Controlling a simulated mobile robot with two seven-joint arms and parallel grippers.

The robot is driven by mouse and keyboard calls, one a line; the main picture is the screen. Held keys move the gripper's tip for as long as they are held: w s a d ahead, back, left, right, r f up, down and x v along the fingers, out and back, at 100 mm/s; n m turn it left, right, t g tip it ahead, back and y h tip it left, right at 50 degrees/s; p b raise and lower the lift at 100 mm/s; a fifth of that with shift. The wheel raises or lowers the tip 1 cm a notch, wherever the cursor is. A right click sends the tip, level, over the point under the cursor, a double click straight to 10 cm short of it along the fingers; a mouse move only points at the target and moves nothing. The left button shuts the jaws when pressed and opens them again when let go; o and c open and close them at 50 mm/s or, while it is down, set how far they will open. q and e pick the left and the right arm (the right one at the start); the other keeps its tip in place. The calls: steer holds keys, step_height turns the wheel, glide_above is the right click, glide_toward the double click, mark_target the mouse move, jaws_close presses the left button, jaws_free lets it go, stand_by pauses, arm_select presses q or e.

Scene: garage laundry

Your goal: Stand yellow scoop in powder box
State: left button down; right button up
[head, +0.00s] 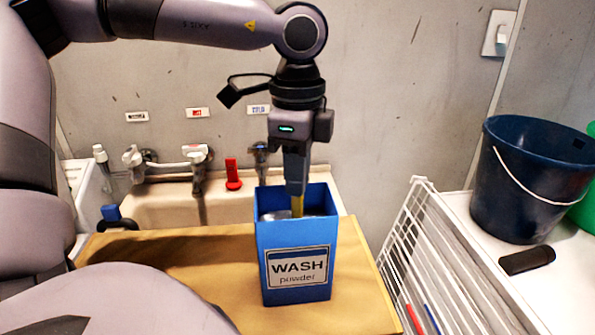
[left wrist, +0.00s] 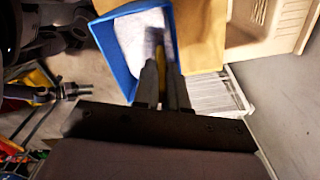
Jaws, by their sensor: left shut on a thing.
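The powder box (head: 297,240) is an open-topped blue box with a "WASH powder" label, standing upright on a wooden board. My left gripper (head: 297,190) points straight down into the box's opening from above. It is shut on the yellow scoop (head: 297,206), of which only a short yellow part shows below the fingers. The scoop's lower end is hidden inside the box. In the left wrist view the fingers (left wrist: 163,88) reach over the blue box rim (left wrist: 117,60), with pale powder (left wrist: 135,40) inside and a bit of yellow between them. My right gripper is not seen in the head view.
To the right are a white wire rack (head: 425,245), a dark blue bucket (head: 530,180) and a black object (head: 527,260). The board left of the box is clear.

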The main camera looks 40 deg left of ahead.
arm_select(q)
steer(key=shift+f+b, duration=0.3)
steer(key=shift+b, duration=0.05)
steer(key=c, duration=1.2)
jaws_free()
steer(key=shift+r, duration=0.2)
step_height(320, 180, up, 12)
steer(key=shift+r, duration=0.1)
